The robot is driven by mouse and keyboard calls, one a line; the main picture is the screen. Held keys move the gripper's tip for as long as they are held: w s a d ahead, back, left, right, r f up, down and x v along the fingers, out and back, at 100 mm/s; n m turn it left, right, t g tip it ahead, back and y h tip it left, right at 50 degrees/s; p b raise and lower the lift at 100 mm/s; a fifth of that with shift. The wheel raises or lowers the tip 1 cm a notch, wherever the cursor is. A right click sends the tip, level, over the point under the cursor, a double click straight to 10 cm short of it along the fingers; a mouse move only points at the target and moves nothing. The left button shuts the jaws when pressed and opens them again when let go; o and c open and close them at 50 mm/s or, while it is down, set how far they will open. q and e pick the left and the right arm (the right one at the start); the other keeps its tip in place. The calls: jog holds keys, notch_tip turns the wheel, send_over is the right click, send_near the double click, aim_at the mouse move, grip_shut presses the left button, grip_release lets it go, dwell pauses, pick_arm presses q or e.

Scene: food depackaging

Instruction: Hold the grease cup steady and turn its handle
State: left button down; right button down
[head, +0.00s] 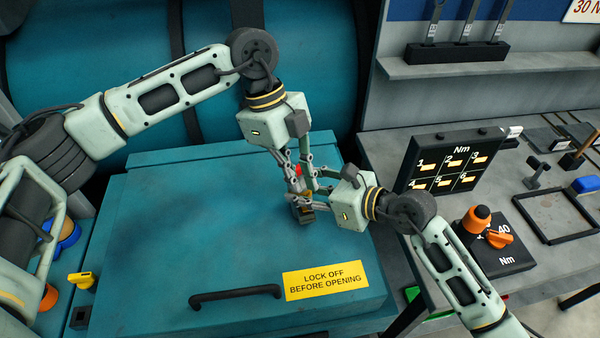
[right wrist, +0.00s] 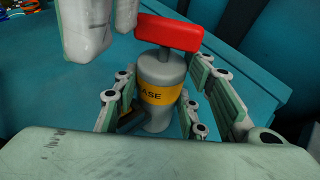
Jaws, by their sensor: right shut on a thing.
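The grease cup (right wrist: 160,72) is a grey cylinder with a yellow band and a red T-shaped handle (right wrist: 168,33) on top. It stands upright on the teal lid; in the head view its red handle (head: 298,169) is partly covered by the grippers. My right gripper (right wrist: 155,112) is shut on the cup body, one finger on each side. My left gripper (head: 307,181) comes down from above with its fingers spread around the handle area. Its pale parts (right wrist: 95,25) show beside the handle's left end in the right wrist view, apart from it.
The teal lid (head: 180,230) has a dark bar handle (head: 235,296) and a yellow warning label (head: 322,280). A grey bench at right holds a torque board (head: 450,162) and an orange-topped tool (head: 478,220). The lid's left part is clear.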

jog(key=shift+d+f, duration=0.2)
jog(key=shift+f, duration=0.1)
pick_arm(q)
jog(key=v, duration=1)
pick_arm(e)
jog(key=shift+s, duration=0.1)
pick_arm(q)
jog(key=shift+w+d, duration=0.1)
pick_arm(e)
jog(key=c, duration=1.5)
grip_release()
jog(key=o, duration=0.5)
jog(key=shift+a+r, duration=0.1)
pick_arm(q)
jog(key=shift+w, duration=0.1)
pick_arm(e)
jog(key=shift+r, duration=0.1)
